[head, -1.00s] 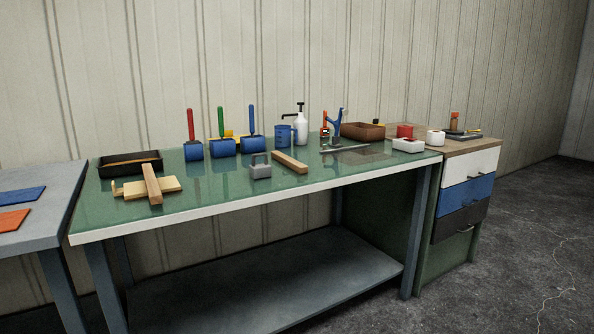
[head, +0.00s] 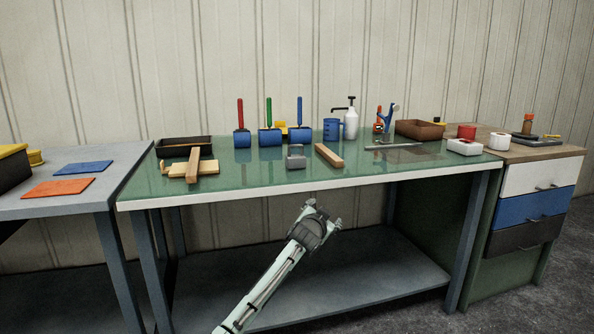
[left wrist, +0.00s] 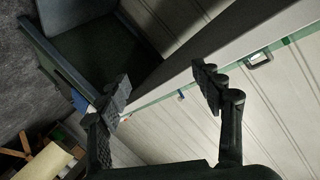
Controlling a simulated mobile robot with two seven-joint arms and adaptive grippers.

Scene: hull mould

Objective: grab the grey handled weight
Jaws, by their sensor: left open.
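The grey handled weight (head: 296,158) stands upright on the green bench top (head: 250,182) near its front edge, left of a wooden bar, in the head view. A small grey looped shape (left wrist: 259,59) at the bench edge in the left wrist view looks like its handle. My left gripper (head: 324,213) is below and in front of the bench's front edge, apart from the weight and a little to its right. In the left wrist view its two fingers (left wrist: 160,84) are spread with nothing between them. My right gripper is not in view.
The wooden bar (head: 329,155) lies close to the weight's right. Blue rollers (head: 270,137) with upright handles stand behind it. The white front edge (head: 230,197) of the bench lies between my gripper and the top. Bare green top lies left of the weight.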

